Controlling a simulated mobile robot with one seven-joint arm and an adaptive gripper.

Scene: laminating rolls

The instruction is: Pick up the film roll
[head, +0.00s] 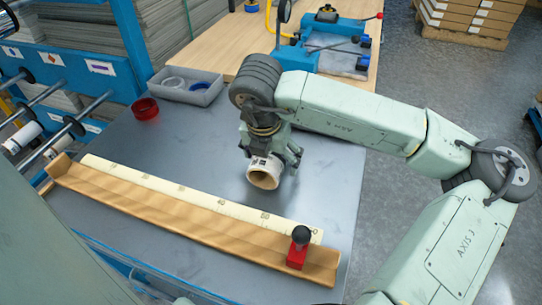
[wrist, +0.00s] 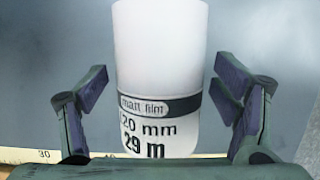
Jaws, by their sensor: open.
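The film roll (head: 265,173) is a short white cylinder with a brown core, lying on its side on the grey table (head: 200,140). In the wrist view the film roll (wrist: 160,75) fills the middle, with a dark band reading "matt film" and "29 m" below it. My gripper (head: 270,155) is right over the roll in the head view. In the wrist view my gripper's fingers (wrist: 165,90) stand open on either side of the roll, with a gap on each side. I cannot tell how far down the fingers reach.
A long wooden trough (head: 180,212) with a pale ruler strip (head: 200,197) runs along the table's front. A red block with a black knob (head: 298,250) sits at its right end.

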